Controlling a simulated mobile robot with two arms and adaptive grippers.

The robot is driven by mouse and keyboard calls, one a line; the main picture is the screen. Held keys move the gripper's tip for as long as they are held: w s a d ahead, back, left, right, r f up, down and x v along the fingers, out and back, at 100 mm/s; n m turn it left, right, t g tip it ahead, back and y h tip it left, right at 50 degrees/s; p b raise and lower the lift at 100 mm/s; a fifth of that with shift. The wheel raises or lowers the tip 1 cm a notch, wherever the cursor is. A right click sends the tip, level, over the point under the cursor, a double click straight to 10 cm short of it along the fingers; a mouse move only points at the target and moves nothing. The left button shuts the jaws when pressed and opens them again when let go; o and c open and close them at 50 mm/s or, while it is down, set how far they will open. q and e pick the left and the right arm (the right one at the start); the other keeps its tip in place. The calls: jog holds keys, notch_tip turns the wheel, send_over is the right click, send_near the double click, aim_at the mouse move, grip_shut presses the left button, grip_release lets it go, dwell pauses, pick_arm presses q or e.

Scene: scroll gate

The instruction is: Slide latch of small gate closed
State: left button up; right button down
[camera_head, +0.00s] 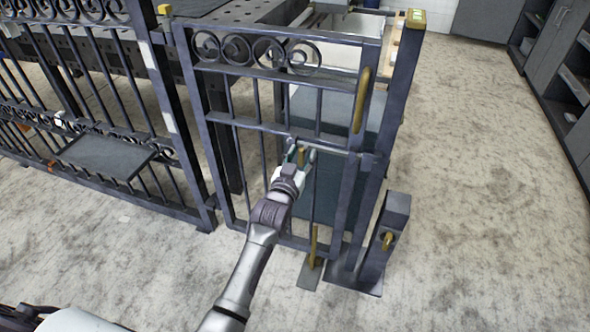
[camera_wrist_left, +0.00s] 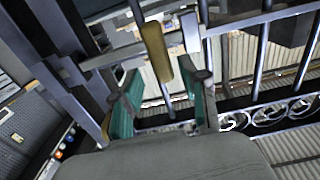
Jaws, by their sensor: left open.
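The small gate (camera_head: 258,126) is a dark metal frame with scrolls along its top. Its latch is a horizontal bar at mid-height with an upright brass handle (camera_head: 301,156). In the left wrist view the brass handle (camera_wrist_left: 156,52) stands near the teal finger pads, roughly between their tips. My left gripper (camera_head: 303,152) is open at the latch; it also shows in the left wrist view (camera_wrist_left: 162,88). I cannot tell whether a finger touches the handle. The bar's right end is near the gate's right upright, and its exact seating is unclear. My right gripper is not in view.
A tall post (camera_head: 403,75) with a brass top stands right of the gate. A short post (camera_head: 387,243) with a brass fitting stands lower right. A longer scroll fence (camera_head: 95,100) fills the left. A brass pull (camera_head: 361,101) is above the latch. Floor at right is clear.

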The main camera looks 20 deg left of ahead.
pick_arm(q)
jog(key=s, duration=1)
jog(key=shift+s, duration=0.15)
jog(key=shift+a, duration=0.1)
jog(key=s+f+m+g, duration=0.1)
jog(key=s+f+g, duration=0.4)
jog(key=f, duration=0.6)
jog(key=s+f+g, duration=0.3)
jog(key=s+f, duration=0.4)
jog(key=f, duration=0.4)
jog(key=s+a+f+g, duration=0.2)
jog(key=s+f+g, duration=0.2)
jog(key=s+f, duration=0.45)
jog(key=s+a+f+g, duration=0.1)
jog(key=s+f+g, duration=0.35)
jog(key=s, duration=0.65)
jog(key=s+a+f+m+p, duration=0.1)
jog(key=s+a+p, duration=0.2)
jog(key=s+p, duration=1.3)
jog(key=shift+s+a+f+y, duration=0.2)
jog(key=shift+s+y, duration=0.1)
jog(key=shift+s, duration=0.15)
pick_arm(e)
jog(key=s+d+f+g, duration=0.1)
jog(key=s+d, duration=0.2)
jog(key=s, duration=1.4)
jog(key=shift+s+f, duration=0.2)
